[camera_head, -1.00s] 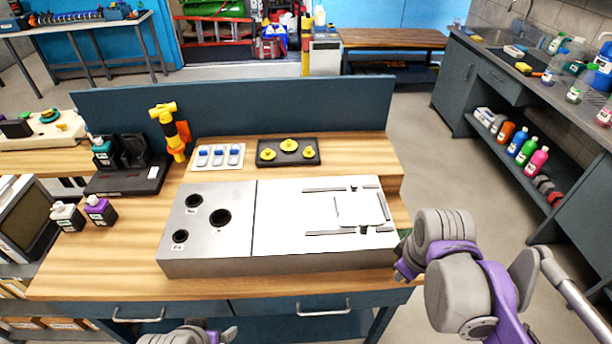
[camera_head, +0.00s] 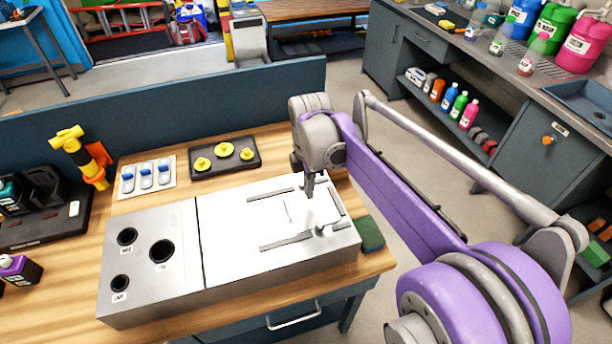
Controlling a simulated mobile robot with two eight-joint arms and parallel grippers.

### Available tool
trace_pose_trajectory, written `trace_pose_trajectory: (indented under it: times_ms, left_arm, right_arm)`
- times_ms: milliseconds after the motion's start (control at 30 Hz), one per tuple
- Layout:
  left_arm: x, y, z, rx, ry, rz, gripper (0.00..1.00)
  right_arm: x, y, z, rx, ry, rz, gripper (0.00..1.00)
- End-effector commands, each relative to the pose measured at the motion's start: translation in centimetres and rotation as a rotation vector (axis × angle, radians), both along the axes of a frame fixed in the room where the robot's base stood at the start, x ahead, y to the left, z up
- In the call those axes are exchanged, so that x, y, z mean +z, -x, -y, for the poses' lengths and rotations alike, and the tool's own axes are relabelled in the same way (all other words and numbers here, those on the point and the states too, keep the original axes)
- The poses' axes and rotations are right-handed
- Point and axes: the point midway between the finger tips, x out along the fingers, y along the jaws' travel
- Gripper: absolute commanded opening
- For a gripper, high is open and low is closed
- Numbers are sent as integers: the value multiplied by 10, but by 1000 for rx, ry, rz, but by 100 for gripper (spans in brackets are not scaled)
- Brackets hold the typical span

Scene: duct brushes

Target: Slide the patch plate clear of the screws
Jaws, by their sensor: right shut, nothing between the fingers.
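The patch plate (camera_head: 297,211) is a pale, thin plate on the bright top of the metal duct box (camera_head: 232,238), between two dark slotted rails. A small screw-like knob (camera_head: 320,230) stands at its near edge. Any screw at its far edge is hidden behind my right gripper. My right gripper (camera_head: 310,196) is shut and empty, pointing down over the plate's far part; I cannot tell whether its tips touch the plate. My left gripper is out of view.
A dark tray with yellow knobs (camera_head: 225,158) and a card of blue-topped pieces (camera_head: 148,178) lie behind the box. A green block (camera_head: 370,234) sits at its right. Round holes open the box's left part. A blue panel (camera_head: 190,105) closes the table's back.

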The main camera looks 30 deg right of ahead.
Motion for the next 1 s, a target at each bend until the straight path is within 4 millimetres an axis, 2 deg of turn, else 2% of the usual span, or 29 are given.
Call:
trace_pose_trajectory:
  times_ms: [100, 167, 233, 400, 867, 1000]
  left_arm:
    - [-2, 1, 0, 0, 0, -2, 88]
    - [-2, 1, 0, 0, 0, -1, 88]
    - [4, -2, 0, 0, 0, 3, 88]
    - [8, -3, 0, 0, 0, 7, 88]
    - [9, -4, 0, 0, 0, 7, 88]
    - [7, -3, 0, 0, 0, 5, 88]
  right_arm:
    - [-27, 0, 0, 0, 0, 0, 0]
    - [-35, 0, -3, 2, 0, 0, 0]
    - [-31, -4, -17, 5, -1, 2, 0]
    - [-31, -8, -34, 3, -1, 1, 0]
    - [-32, -9, -40, 0, 0, 0, 0]
    - [-32, -13, -56, 4, -1, 0, 0]
